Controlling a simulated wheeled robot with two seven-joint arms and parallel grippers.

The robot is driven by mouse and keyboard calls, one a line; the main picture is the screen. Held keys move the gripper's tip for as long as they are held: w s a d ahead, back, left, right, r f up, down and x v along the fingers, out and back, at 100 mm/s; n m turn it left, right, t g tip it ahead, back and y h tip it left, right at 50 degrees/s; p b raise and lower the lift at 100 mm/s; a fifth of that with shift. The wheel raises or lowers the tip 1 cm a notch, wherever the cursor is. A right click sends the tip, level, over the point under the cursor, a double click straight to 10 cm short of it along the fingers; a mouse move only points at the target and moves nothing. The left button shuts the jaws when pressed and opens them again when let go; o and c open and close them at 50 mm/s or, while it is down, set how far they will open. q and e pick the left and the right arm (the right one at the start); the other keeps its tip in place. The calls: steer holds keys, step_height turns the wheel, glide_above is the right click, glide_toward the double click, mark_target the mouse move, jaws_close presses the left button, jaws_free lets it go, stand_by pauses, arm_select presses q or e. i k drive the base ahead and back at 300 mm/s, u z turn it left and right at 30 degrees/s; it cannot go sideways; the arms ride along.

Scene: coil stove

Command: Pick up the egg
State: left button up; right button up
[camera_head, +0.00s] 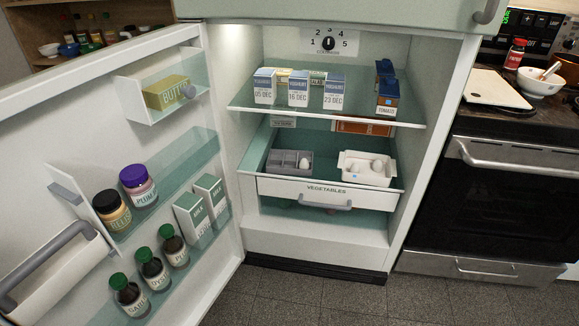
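The fridge stands open. A white egg (304,165) sits at the right side of a grey divided carton (278,168), in the open vegetables drawer (292,189). Right of it in the same drawer is a white open container (347,177). It holds small pale rounded things (377,166) that look like eggs, but they are too small to be sure. Neither of my grippers is in view.
A glass shelf (325,112) with yoghurt cartons (298,89) hangs above the drawer. The open fridge door (40,130) on the left holds jars, bottles and a butter box (166,92). The oven (500,200) and counter are at right. The floor (330,300) in front is clear.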

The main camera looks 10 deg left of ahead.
mark_target(355, 168)
steer(key=k, duration=0.6)
steer(key=z, duration=0.45)
steer(key=i, duration=1.6)
steer(key=u, duration=1.15)
steer(key=i, duration=0.25)
steer(key=u, duration=0.35)
